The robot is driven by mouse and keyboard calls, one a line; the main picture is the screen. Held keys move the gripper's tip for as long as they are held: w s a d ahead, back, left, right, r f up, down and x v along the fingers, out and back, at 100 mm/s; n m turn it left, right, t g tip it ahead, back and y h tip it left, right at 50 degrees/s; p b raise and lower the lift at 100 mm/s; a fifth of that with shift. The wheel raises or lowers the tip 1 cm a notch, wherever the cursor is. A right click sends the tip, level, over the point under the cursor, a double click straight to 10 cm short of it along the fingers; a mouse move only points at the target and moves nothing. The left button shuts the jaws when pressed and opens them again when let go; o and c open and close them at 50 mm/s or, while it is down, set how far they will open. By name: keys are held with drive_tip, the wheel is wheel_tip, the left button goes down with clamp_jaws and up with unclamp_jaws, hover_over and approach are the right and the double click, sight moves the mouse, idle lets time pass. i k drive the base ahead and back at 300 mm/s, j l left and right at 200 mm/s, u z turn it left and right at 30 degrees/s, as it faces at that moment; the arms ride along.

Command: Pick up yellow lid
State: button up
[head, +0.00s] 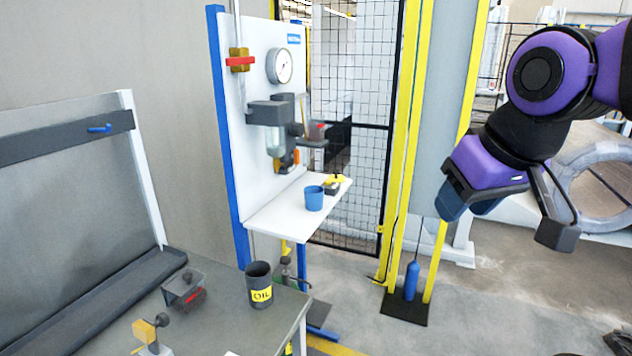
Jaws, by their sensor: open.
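A small yellow piece (335,179), which looks like the yellow lid, is on the white shelf (277,217) of the wall panel, behind and right of a blue cup (314,198). It is small here, and I cannot tell whether it rests on the dark object beneath it. My gripper (508,216) is in the air at the right, well to the right of the shelf. Its fingers are apart and nothing shows between them.
A grey bench at lower left bears a dark OIL cup (259,287), a small clear-sided box (185,290) and a yellow-topped part (148,332). A gauge (279,66) and dark fittings overhang the shelf. Yellow posts and a blue cylinder (411,280) stand right of it.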

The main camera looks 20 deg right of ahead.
sight(337, 178)
drive_tip(key=i+l+u, duration=0.1)
drive_tip(key=u, duration=0.25)
drive_tip(key=i+l+u, duration=0.1)
drive_tip(key=l+u, duration=0.25)
drive_tip(key=i+l+u, duration=0.1)
drive_tip(key=u, duration=0.25)
drive_tip(key=i+l+u, duration=0.15)
drive_tip(key=l, duration=0.55)
drive_tip(key=i+l+u, duration=0.15)
drive_tip(key=l, duration=0.55)
drive_tip(key=l+u, duration=0.1)
drive_tip(key=l, duration=0.65)
drive_tip(key=i, duration=0.05)
